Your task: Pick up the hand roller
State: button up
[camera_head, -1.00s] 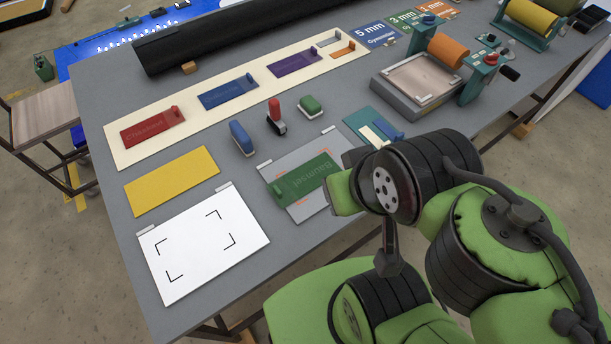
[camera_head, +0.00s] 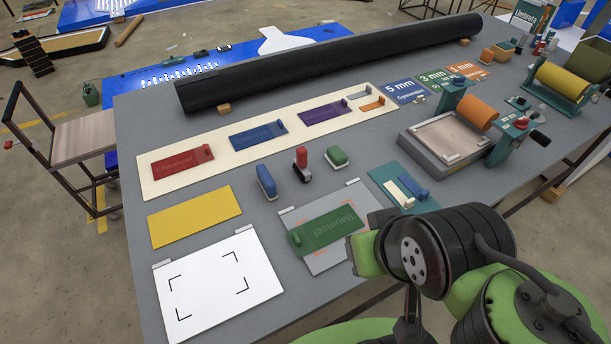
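A small upright tool with a red handle and dark base (camera_head: 302,165) stands on the grey table (camera_head: 135,215). It looks most like the hand roller, but its working end is too small to make out. A blue-topped tool (camera_head: 266,182) stands to its left and a green-topped one (camera_head: 336,158) to its right. My arm reaches in from the lower right, in front of these tools and apart from them. I cannot make out my gripper's fingers.
A green stencil plate (camera_head: 327,230) lies on a grey board between my arm and the tools. A teal plate (camera_head: 424,205) lies to the right, with a press (camera_head: 420,150) beyond. Yellow and white sheets lie left. A long black roll (camera_head: 330,62) spans the back.

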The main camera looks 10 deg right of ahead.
aim_at(300, 163)
jog(key=i+u, duration=0.2)
jog(key=u, duration=0.3)
jog(key=i+l+u, duration=0.15)
jog(key=u, duration=0.35)
